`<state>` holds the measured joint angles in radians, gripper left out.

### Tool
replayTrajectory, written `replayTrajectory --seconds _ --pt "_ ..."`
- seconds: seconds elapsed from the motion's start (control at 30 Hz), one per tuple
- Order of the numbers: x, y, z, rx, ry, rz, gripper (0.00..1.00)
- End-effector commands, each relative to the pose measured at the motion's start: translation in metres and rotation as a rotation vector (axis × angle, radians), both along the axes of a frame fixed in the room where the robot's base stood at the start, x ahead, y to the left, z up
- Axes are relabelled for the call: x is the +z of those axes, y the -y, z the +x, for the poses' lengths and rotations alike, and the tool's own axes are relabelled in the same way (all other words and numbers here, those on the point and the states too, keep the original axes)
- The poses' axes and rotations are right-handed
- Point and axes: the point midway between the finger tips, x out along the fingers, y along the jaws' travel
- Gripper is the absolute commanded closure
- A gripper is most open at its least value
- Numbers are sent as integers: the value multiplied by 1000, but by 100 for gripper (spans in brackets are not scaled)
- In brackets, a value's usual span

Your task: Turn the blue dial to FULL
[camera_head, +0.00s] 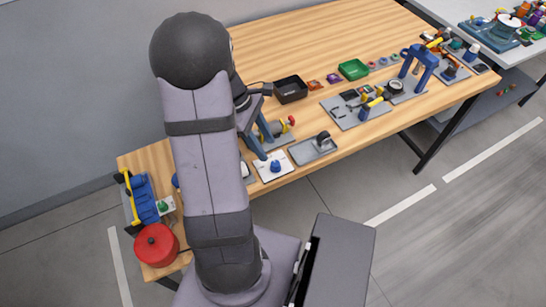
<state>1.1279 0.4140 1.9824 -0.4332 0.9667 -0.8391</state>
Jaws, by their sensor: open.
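The blue dial (275,166) is a small blue knob on a white square plate (268,177) near the front edge of the wooden table. Its markings and where it points are too small to read. My gripper (264,150) reaches down just behind and above the dial, with its blue fingers partly hidden by my arm. The fingers are open and hold nothing that I can see. I cannot tell whether a fingertip touches the plate.
A grey tray with a dark handle (322,141) lies right of the white plate. A red pot (157,244) is at the front left. Bare table lies at the back.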

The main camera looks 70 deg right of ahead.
Motion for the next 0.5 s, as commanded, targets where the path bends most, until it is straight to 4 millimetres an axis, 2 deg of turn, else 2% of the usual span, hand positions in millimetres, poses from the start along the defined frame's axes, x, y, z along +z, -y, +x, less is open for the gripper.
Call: replayTrajectory --seconds 0.17,0.5 --pt "-12 -1 -6 -1 -3 5 60" --pt "-52 -1 -22 -1 -2 4 60"
